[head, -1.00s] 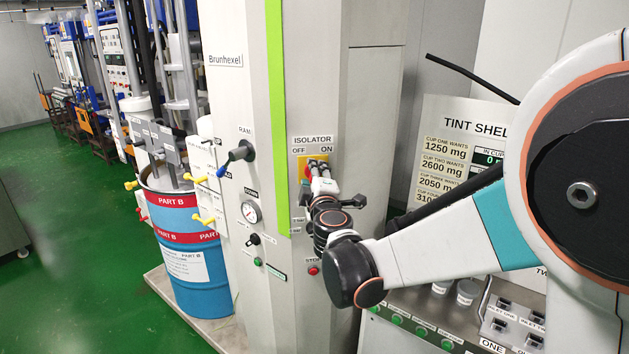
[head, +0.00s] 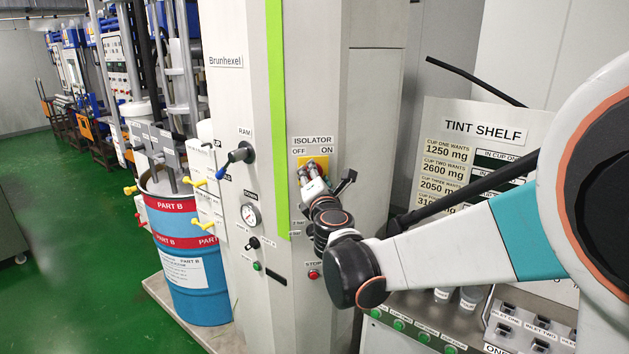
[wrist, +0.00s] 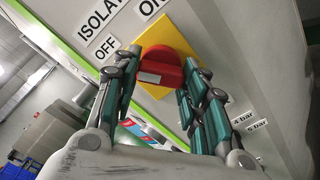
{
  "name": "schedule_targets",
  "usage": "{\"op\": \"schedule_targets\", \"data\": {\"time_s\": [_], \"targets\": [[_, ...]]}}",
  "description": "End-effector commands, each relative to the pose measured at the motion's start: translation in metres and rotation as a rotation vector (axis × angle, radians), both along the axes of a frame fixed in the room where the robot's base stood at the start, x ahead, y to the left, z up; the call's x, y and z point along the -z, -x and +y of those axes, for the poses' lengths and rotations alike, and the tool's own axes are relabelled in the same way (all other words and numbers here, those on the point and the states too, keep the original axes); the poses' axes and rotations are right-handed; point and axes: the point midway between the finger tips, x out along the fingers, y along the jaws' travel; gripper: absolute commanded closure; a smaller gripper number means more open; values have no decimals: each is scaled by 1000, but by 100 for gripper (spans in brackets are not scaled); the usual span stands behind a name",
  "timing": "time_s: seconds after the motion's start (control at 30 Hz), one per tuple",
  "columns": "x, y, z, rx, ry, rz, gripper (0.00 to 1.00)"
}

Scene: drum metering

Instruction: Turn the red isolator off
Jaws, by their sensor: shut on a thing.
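The red isolator (wrist: 165,62) is a rotary knob with a white mark, on a yellow plate (wrist: 186,20) below the ISOLATOR, OFF and ON labels. In the wrist view, the white mark lies toward the panel's left, the OFF side. My gripper (wrist: 160,75) is shut on the knob, with one teal-padded finger on each side. In the head view, my gripper (head: 313,178) is at the yellow plate (head: 303,160) on the grey column and hides most of the knob.
The RAM lever (head: 236,158), pressure gauge (head: 250,215) and red stop button (head: 313,274) are on the same column. A blue and red drum (head: 187,255) stands at left. The tint shelf sign (head: 470,150) is behind my arm.

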Motion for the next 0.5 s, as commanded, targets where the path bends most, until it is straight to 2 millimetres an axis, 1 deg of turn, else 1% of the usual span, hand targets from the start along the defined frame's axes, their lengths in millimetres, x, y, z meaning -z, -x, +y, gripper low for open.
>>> {"op": "schedule_targets", "data": {"time_s": [0.2,0.5], "targets": [[2,2,0,-1,104,-12,84],[2,2,0,-1,164,-18,84]]}}
